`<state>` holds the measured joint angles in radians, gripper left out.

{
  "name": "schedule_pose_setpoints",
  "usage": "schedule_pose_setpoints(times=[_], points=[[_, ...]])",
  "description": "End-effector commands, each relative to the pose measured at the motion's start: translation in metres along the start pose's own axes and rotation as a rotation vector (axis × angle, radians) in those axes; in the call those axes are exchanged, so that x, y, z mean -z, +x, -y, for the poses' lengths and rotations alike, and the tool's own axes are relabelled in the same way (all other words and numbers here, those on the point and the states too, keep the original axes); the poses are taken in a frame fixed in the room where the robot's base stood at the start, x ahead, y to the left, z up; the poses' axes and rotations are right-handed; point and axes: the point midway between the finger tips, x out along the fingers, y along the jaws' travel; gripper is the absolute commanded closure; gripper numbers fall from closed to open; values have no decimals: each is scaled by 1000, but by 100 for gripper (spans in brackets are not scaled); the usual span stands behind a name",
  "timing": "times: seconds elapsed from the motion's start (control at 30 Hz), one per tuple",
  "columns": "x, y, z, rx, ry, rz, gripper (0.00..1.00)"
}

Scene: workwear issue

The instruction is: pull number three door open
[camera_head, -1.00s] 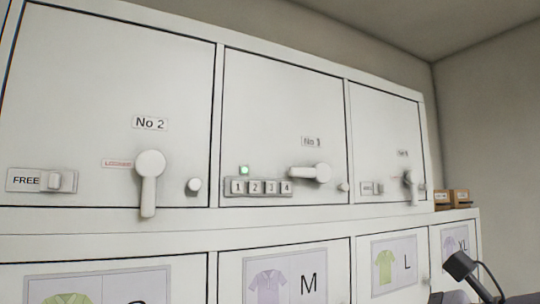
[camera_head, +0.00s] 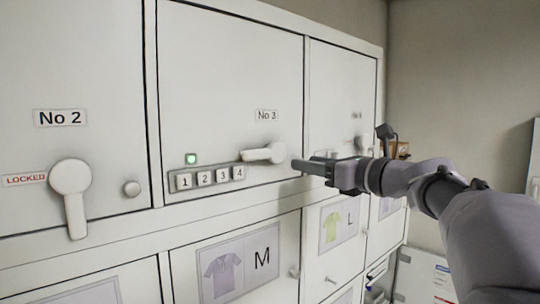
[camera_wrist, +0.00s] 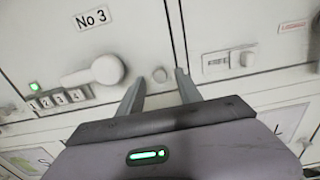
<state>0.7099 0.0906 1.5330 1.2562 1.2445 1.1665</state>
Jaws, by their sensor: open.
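The number three door (camera_head: 235,75) is a pale locker door with a "No 3" label, and it sits flush in its frame. Its lever handle (camera_head: 264,153) lies horizontal, and it also shows in the wrist view (camera_wrist: 102,72). A keypad (camera_head: 211,178) with buttons 1 to 4 and a lit green lamp (camera_head: 191,158) are left of the lever. A small round knob (camera_wrist: 160,75) is near the door's right edge; my gripper hides it in the head view. My gripper (camera_head: 302,165) is open and empty. In the wrist view its fingertips (camera_wrist: 160,82) point at the knob, one to each side; contact cannot be told.
The No 2 door (camera_head: 75,60) on the left has a lever hanging down (camera_head: 73,198) and a LOCKED sign. Another locker door (camera_head: 340,85) is on the right. Lower doors with shirt pictures (camera_head: 236,266) run below.

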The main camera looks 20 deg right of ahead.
Motion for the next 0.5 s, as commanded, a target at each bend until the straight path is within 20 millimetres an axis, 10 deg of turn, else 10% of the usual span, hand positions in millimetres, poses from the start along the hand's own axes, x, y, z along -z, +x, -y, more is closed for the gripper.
schedule_pose_setpoints(times=[0.37,0.5], points=[[0,13,0,0,0,0,58],[0,13,0,0,-1,0,82]])
